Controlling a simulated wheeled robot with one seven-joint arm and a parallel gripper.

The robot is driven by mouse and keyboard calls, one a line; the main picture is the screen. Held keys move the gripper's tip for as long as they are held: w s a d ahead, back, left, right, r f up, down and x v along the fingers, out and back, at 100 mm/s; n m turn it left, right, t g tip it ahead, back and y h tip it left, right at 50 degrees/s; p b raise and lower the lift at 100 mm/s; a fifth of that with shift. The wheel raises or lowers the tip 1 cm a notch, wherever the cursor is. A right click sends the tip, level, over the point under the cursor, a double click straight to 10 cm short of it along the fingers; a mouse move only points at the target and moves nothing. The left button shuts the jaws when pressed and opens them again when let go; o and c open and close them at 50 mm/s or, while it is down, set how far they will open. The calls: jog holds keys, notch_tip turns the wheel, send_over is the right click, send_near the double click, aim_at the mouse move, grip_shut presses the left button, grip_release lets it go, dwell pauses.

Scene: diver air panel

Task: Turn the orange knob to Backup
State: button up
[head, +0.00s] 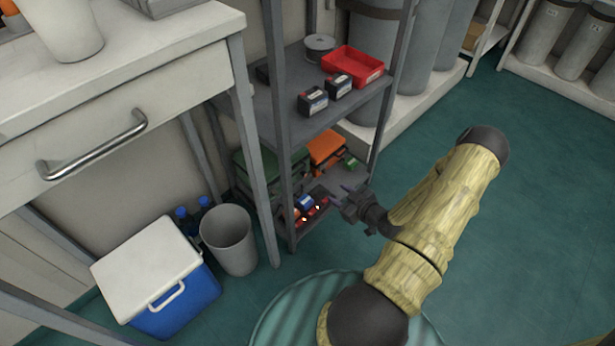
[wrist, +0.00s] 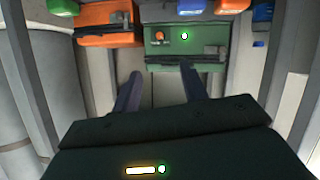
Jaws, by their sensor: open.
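My gripper (head: 339,197) is low beside the bottom shelf of the grey rack in the head view. In the wrist view its two fingers (wrist: 160,73) are spread apart with nothing between them. Beyond them is a green case or panel (wrist: 195,53). A small orange round part (wrist: 159,36), which looks like the orange knob, is on it, with a lit green lamp (wrist: 184,36) to its right. The knob is apart from the fingers. No Backup label can be read, and the knob's pointing direction is too small to tell. The knob cannot be made out in the head view.
The grey rack (head: 250,103) has uprights close to my gripper. An orange case (head: 326,147) and small blue and red items lie on its lower shelf. A red tray (head: 352,66) is above. A grey bin (head: 229,240) and blue cooler (head: 175,300) stand left. Floor is clear at right.

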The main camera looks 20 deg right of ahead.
aim_at(305, 175)
jog(key=b+x, duration=0.9)
jog(key=x, duration=0.7)
jog(key=shift+w+a+f, duration=0.1)
jog(key=shift+w+f, duration=0.15)
jog(key=shift+w, duration=0.4)
jog(key=shift+a, duration=0.1)
jog(key=shift+c, duration=0.4)
grip_shut()
